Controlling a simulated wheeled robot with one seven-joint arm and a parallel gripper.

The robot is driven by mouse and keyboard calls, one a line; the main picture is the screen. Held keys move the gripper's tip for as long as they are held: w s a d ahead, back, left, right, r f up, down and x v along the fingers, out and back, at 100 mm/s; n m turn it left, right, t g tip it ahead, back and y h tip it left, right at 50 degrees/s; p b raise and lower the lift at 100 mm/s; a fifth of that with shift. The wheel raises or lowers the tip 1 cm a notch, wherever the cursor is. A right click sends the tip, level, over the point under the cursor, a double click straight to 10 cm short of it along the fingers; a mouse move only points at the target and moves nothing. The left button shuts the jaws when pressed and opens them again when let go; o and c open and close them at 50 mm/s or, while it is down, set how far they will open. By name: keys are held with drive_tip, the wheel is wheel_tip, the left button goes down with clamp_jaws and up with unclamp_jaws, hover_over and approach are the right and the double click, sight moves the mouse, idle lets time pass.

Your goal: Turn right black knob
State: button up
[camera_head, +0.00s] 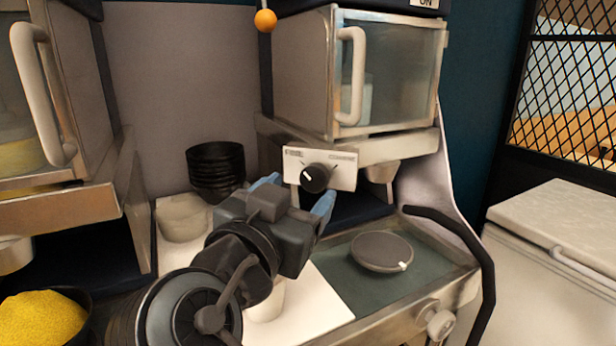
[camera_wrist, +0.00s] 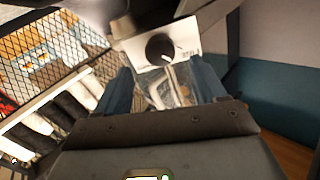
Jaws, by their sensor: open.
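The right black knob (camera_head: 315,178) sits on a white panel (camera_head: 345,178) below the right glass-fronted dispenser (camera_head: 385,75). A white mark shows on the knob's face. In the wrist view, the knob (camera_wrist: 160,47) is ahead of my gripper, near the top middle on the white panel (camera_wrist: 185,35). My gripper (camera_head: 297,195) is open, with its blue fingers apart, just below and in front of the panel. In the wrist view, my gripper (camera_wrist: 160,85) has a finger on each side and nothing held between them. The fingers appear apart from the knob.
Stacked black bowls (camera_head: 215,168) stand left of the panel. A round grey disc (camera_head: 381,251) lies on the counter at right, beside a curved black bar (camera_head: 470,240). A left dispenser (camera_head: 60,90) and a bowl of yellow food (camera_head: 42,318) are at left. An orange ball (camera_head: 265,20) hangs above.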

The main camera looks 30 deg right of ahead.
sight(312, 180)
drive_tip(key=shift+p+x, duration=0.55)
drive_tip(key=shift+x, duration=1.95)
drive_tip(key=c, duration=1.1)
drive_tip(key=shift+o, duration=0.2)
